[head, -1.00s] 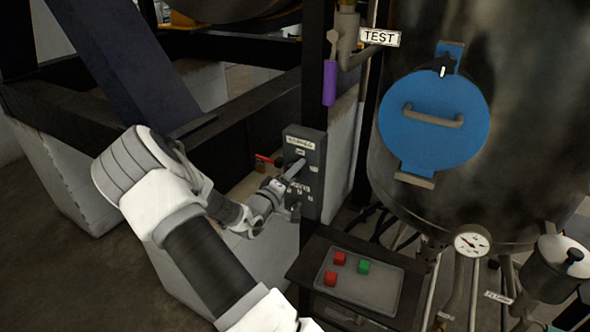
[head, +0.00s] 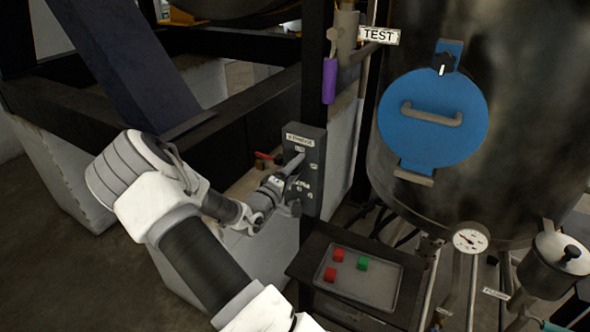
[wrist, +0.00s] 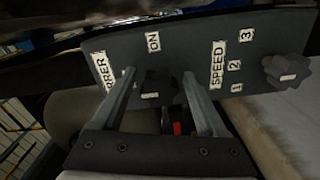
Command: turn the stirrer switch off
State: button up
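The stirrer panel (head: 318,150) is a dark grey box on a post in the head view. In the wrist view, its stirrer switch (wrist: 160,82) is a black lobed knob beside a STIRRER label (wrist: 103,72), with an ON label (wrist: 153,42) above it. A small white mark shows on the knob; I cannot tell its exact setting. My gripper (wrist: 158,74) is open, with one finger on each side of the knob. Gaps show between the fingers and the knob. In the head view my gripper (head: 291,168) is at the panel's front and hides the knob.
A second black knob (wrist: 286,71) sits right of the SPEED label (wrist: 218,65). A red-handled valve (head: 266,156) is just left of the panel.

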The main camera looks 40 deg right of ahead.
jog(key=shift+o, duration=0.3)
jog(key=shift+a, duration=0.25)
jog(key=b+v, duration=0.2)
jog(key=v, duration=1.5)
jog(key=shift+s, duration=0.1)
